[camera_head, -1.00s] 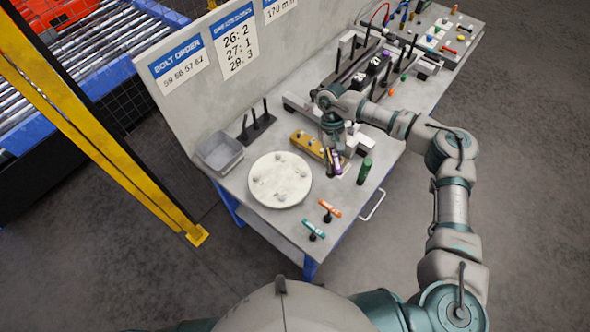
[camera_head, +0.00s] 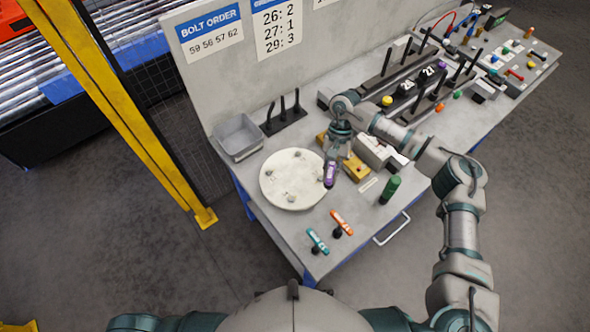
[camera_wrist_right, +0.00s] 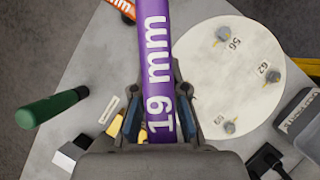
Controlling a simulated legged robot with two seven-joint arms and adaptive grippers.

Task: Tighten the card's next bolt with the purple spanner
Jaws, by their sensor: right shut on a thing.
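The purple spanner (camera_head: 330,174), marked 19 mm, is held in my right gripper (camera_head: 333,158). It hangs by the right edge of the round pale plate (camera_head: 270,186); whether it touches the plate is unclear. In the right wrist view the spanner (camera_wrist_right: 157,60) runs up between the fingers of the right gripper (camera_wrist_right: 150,120). That view shows bolts 56 (camera_wrist_right: 222,34), 62 (camera_wrist_right: 273,76) and 59 (camera_wrist_right: 230,127) on the plate, apart from the spanner; bolt 57 is not identifiable. The bolt order card (camera_head: 210,32) reads 59 56 57 62. My left gripper is out of view.
A teal spanner (camera_head: 317,241) and an orange spanner (camera_head: 341,222) stand at the bench's front. A green cylinder (camera_head: 390,189) and yellow block (camera_head: 355,168) are right of the plate. A grey bin (camera_head: 238,138) and black rack (camera_head: 283,120) are behind it.

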